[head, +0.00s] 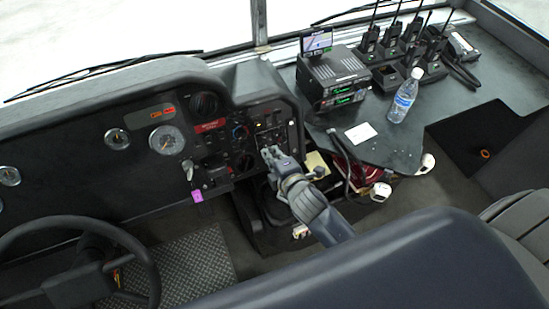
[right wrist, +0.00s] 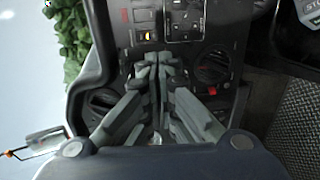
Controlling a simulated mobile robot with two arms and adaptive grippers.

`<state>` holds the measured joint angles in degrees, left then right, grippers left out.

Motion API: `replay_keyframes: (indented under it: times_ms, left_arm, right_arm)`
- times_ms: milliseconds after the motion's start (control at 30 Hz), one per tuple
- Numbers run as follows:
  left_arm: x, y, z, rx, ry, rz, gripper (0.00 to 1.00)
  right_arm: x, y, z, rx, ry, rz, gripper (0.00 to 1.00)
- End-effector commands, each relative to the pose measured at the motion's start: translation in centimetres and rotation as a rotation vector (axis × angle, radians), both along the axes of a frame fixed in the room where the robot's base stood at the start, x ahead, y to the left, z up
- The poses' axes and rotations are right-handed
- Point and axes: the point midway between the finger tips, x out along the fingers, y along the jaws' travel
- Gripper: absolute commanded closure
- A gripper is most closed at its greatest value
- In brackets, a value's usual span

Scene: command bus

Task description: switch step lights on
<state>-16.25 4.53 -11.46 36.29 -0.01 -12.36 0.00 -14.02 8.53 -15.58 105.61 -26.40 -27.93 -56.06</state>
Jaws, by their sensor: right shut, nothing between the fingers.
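My right gripper (head: 270,153) is shut and empty in front of the dashboard's right-hand switch panel (head: 268,118). In the right wrist view my right gripper (right wrist: 158,62) has its fingers together, pointing at the panel with rocker switches (right wrist: 143,15), some with small lit marks. One amber light shows just beyond the fingertips. I cannot read which switch is for the step lights, nor tell whether the fingertips touch the panel. My left gripper is not in view.
A steering wheel (head: 150,262) is at the lower left, and a seat back (head: 400,270) fills the lower middle. A side table (head: 405,145) holds radios (head: 335,75), a water bottle (head: 405,95) and several handsets. A key with a purple tag (head: 197,196) hangs from the dash.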

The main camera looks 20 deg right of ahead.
Motion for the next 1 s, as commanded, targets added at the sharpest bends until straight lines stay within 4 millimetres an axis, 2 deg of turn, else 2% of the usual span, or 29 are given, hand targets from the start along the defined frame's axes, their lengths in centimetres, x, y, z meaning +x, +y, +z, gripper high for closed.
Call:
replay_keyframes:
  times_ms: [100, 367, 833, 933, 1000]
  left_arm:
    - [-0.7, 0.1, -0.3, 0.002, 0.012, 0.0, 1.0]
    - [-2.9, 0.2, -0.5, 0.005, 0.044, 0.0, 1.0]
    - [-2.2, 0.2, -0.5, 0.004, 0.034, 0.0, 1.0]
    - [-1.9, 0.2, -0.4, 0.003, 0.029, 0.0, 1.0]
    - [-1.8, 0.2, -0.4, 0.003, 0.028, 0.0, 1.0]
  right_arm:
    - [-1.0, -0.1, 0.2, -0.001, 0.0, 0.0, 1.0]
    - [-1.6, -0.1, 0.4, 0.0, 0.0, -0.001, 1.0]
    - [-1.7, -0.2, 0.4, 0.008, 0.005, -0.009, 1.0]
    - [-2.4, -0.8, 0.2, 0.07, 0.044, -0.062, 1.0]
    - [-3.7, -1.7, 0.0, 0.157, 0.098, -0.139, 1.0]
